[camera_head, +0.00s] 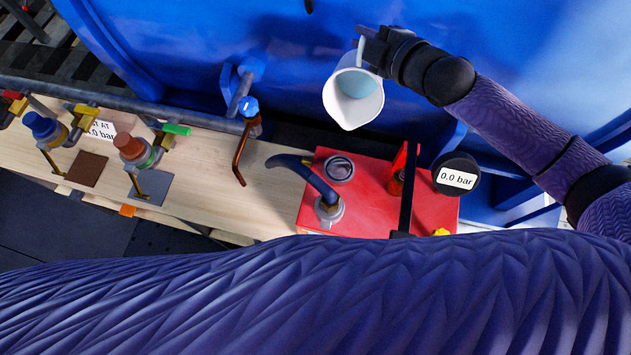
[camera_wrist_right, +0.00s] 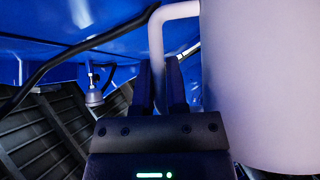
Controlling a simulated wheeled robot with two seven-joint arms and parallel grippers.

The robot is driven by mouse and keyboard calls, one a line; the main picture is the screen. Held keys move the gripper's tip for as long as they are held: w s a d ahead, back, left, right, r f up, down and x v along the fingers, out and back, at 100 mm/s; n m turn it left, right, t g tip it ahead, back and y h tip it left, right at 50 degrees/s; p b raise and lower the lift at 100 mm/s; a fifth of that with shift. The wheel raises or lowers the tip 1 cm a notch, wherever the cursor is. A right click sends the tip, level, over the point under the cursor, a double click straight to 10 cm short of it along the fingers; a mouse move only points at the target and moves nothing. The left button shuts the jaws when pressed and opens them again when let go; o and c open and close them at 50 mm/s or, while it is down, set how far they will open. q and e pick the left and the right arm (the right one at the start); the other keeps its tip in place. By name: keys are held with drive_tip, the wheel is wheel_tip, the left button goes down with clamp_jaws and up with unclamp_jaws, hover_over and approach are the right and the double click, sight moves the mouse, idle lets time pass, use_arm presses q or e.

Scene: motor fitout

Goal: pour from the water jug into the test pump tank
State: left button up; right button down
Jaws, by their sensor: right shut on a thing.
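The white water jug (camera_head: 346,106) is held above and behind the red test pump tank (camera_head: 375,205) in the head view. Pale blue water (camera_head: 357,84) shows inside it, and its spout points toward the front. My right gripper (camera_head: 365,45) is shut on the jug's handle. In the right wrist view the gripper (camera_wrist_right: 165,85) has its fingers at the white handle (camera_wrist_right: 157,40), with the jug's wall (camera_wrist_right: 255,85) to the right. The tank has a round opening (camera_head: 340,168) on its top, below the jug and apart from it. My left gripper is not in view.
A dark hose (camera_head: 300,172) curves from the tank top. A gauge (camera_head: 457,175) reading 0.0 bar and a black lever (camera_head: 409,185) stand at its right. A copper pipe (camera_head: 241,155) and valves (camera_head: 130,147) stand left along the wooden bench (camera_head: 205,170).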

sight(346, 75)
drive_tip(key=shift+w+d+f+m+g+p, duration=0.1)
drive_tip(key=shift+w+m+g+p, duration=0.2)
drive_tip(key=shift+w+g, duration=0.1)
drive_tip(key=f+b, duration=0.1)
drive_tip(key=w+f+g+b, duration=0.1)
drive_tip(key=f+m+g+b, duration=0.1)
drive_tip(key=shift+w+d, duration=0.15)
drive_tip(key=shift+w, duration=0.2)
drive_tip(key=shift+b, duration=0.4)
drive_tip(key=f+m+g+b, duration=0.1)
drive_tip(key=b, duration=0.3)
drive_tip(key=f+m+g+b, duration=0.1)
drive_tip(key=f+b, duration=0.1)
drive_tip(key=b, duration=0.2)
drive_tip(key=shift+w+d+f+g, duration=0.1)
drive_tip(key=shift+w+g, duration=0.25)
drive_tip(key=shift+g, duration=0.05)
drive_tip(key=shift+y, duration=0.3)
drive_tip(key=shift+w+g, duration=0.1)
drive_tip(key=shift+g, duration=0.2)
drive_tip(key=f+m+g+b, duration=0.1)
drive_tip(key=f+g+b, duration=0.1)
drive_tip(key=f+b, duration=0.1)
drive_tip(key=shift+s+f+m+g, duration=0.15)
drive_tip(key=shift+s+m+g, duration=0.15)
drive_tip(key=shift+s+m, duration=0.1)
drive_tip(key=shift+f+y, duration=0.1)
drive_tip(key=shift+y, duration=0.2)
drive_tip(key=shift+s, duration=0.1)
